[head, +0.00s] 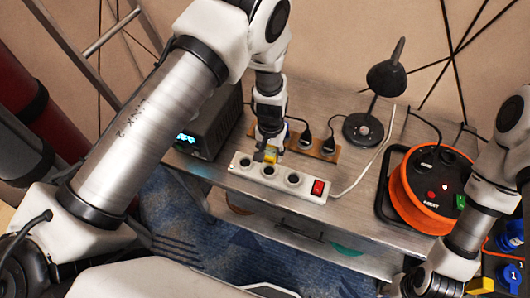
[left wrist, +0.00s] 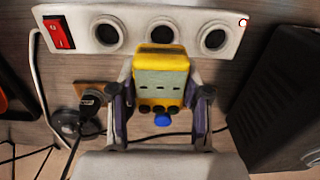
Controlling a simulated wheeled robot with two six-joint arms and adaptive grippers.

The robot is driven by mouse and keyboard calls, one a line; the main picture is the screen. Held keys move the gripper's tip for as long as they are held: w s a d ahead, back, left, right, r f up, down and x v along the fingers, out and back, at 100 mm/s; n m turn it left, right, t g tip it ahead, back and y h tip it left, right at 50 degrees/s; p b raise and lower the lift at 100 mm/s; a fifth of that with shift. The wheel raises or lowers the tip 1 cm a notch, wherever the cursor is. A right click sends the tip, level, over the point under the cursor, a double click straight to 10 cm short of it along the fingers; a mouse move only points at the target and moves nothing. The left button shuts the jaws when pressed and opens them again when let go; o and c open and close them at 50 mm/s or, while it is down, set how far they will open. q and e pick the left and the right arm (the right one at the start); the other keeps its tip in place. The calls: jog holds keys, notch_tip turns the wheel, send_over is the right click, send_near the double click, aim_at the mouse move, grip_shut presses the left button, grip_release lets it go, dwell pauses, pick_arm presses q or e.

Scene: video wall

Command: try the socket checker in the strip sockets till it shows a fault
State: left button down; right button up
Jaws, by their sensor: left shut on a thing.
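The white power strip (head: 310,193) lies on the grey bench, with a red switch (head: 318,187) at its right end and three round sockets showing empty. It also crosses the top of the left wrist view (left wrist: 185,22). My left gripper (head: 268,152) is shut on the yellow socket checker (left wrist: 160,80), close to the strip's back edge in the head view. The checker's pale face has small dark marks, none visibly lit, dark round spots below and a blue part. It appears apart from the sockets. My right gripper (head: 432,285) is at the lower right, partly cut off; its jaws are unclear.
Behind the strip is a wooden socket board (head: 313,147) with black plugs. A black lamp (head: 364,130) and an orange cable reel (head: 408,195) stand to the right. A dark box with a display (head: 208,125) stands left. Bare bench lies in front of the lamp.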

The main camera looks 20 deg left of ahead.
pick_arm(q)
jog(key=shift+w+d+r, duration=0.1)
jog(key=shift+r, duration=0.2)
jog(key=shift+s+f, duration=0.15)
jog(key=shift+s, duration=0.1)
jog(key=shift+s+a+f+b, duration=0.5)
jog(key=shift+a+b, duration=0.05)
jog(key=shift+b, duration=0.25)
jog(key=f+b, duration=0.2)
jog(key=w+f, duration=0.1)
jog(key=f, duration=0.1)
jog(key=shift+d+f+b, duration=0.1)
jog(key=shift+d+b, duration=0.25)
jog(key=shift+b, duration=0.05)
jog(key=shift+s+a+f, duration=0.1)
jog(key=shift+s+a, duration=0.05)
jog(key=shift+s, duration=0.05)
pick_arm(e)
jog(key=f, duration=0.2)
jog(key=s+f, duration=0.1)
jog(key=shift+a+f, duration=0.35)
jog(key=shift+f, duration=0.05)
jog(key=shift+w+d+f, duration=0.1)
jog(key=shift+w, duration=0.05)
jog(key=shift+r, duration=0.25)
